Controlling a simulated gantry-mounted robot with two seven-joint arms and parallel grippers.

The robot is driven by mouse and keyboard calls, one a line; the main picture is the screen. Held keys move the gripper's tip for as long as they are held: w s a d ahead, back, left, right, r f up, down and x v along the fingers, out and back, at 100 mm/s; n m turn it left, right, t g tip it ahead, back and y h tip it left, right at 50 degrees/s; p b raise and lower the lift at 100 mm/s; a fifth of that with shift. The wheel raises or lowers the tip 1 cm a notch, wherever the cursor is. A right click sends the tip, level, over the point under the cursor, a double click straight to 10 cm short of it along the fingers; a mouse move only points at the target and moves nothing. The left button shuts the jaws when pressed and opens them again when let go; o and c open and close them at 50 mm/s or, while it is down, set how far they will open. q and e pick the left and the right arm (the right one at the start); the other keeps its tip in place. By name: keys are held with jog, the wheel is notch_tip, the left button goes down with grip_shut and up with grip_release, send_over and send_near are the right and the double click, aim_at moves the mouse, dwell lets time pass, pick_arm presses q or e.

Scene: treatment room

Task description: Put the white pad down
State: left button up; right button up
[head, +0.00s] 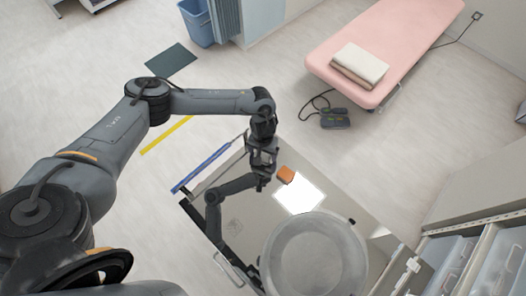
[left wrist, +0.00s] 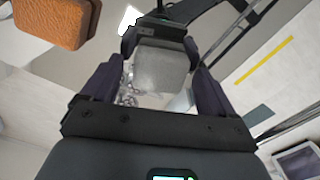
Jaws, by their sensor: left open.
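The white pad (left wrist: 160,70) is a small grey-white block between the fingers of my left gripper (left wrist: 157,92) in the left wrist view. The fingers stand open on both sides of it, with narrow gaps showing. In the head view my left gripper (head: 262,160) is low over the shiny steel trolley top (head: 238,222), near its far edge. There the pad is hard to make out among the gripper parts. I cannot tell for sure whether its underside touches the steel. My right gripper is not in view.
An orange-brown block (head: 286,174) lies just right of the gripper and shows large in the left wrist view (left wrist: 62,20). A round steel basin (head: 315,258) fills the near part of the trolley. The steel mirrors my arm and a bright light. Bare steel lies left of the basin.

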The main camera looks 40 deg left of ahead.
aim_at(263, 154)
pick_arm(q)
notch_tip(263, 154, up, 11)
jog(key=p, duration=0.2)
jog(key=s+d+r+m+t+h, duration=0.2)
jog(key=d+m+t+h, duration=0.15)
jog(key=d, duration=1.05)
jog(key=s+d+r+m+t+h, duration=0.25)
jog(key=d+m, duration=0.25)
jog(key=d, duration=0.9)
jog(key=s+a+n+g+y, duration=0.1)
jog(key=s+a+y, duration=0.2)
jog(key=s+a, duration=0.4)
jog(key=s+a+f+n+g+y, duration=0.1)
jog(key=s+a+y, duration=0.1)
jog(key=s+a, duration=0.6)
jog(key=a, duration=0.5)
jog(key=shift+a+f+y, duration=0.2)
jog(key=shift+f+y, duration=0.05)
jog(key=shift+y, duration=0.15)
jog(key=shift+n, duration=0.25)
